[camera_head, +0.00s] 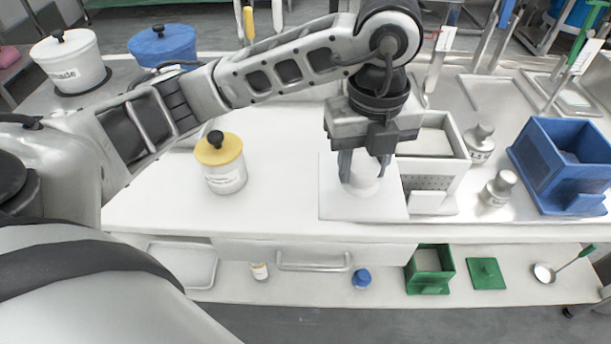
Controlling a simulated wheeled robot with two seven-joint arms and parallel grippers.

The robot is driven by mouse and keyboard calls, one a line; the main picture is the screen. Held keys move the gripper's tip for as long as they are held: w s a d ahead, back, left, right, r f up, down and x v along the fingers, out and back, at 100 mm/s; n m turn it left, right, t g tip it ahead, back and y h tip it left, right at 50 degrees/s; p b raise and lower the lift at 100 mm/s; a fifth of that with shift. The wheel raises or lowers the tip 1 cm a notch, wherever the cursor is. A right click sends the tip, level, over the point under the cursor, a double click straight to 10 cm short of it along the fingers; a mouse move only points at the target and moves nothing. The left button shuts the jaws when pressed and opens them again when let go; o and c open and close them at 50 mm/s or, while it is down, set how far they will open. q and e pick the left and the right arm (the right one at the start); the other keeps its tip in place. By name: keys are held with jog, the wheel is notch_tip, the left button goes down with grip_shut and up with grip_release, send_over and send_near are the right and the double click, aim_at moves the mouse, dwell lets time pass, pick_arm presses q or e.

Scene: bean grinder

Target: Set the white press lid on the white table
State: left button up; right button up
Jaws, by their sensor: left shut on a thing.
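The white press lid (338,204) is a flat square plate with a round raised knob in its middle. My left gripper (365,172) points down from above and is shut on this knob, partly hiding it and the plate's far side. The lid is level, at or just above the white table (270,205), near its front edge. I cannot tell whether it touches the surface. The open white press box (446,178) stands just right of the lid. My right gripper is not in view.
A white jar with a yellow lid (222,165) stands left of the gripper. The table between jar and lid is clear.

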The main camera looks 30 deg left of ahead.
pick_arm(q)
jog(key=a+f, duration=0.1)
jog(key=a, duration=0.1)
jog(key=w+a+f, duration=0.1)
jog(key=a, duration=0.2)
jog(key=w+a+f, duration=0.1)
jog(key=a, duration=0.2)
jog(key=shift+a+f+p, duration=0.25)
jog(key=shift+f+p, duration=0.05)
jog(key=a+f, duration=0.2)
jog(key=f, duration=0.1)
jog(key=w+a+f, duration=0.1)
jog(key=f, duration=0.1)
jog(key=shift+a+f, duration=0.1)
jog(key=shift+a, duration=0.2)
jog(key=f, duration=0.3)
jog(key=shift+a+f, duration=0.15)
jog(key=shift+a, duration=0.1)
jog(key=shift+w+f, duration=0.1)
jog(key=shift+f, duration=0.1)
jog(key=shift+f, duration=0.15)
jog(key=o, duration=1)
jog(key=shift+o, duration=0.4)
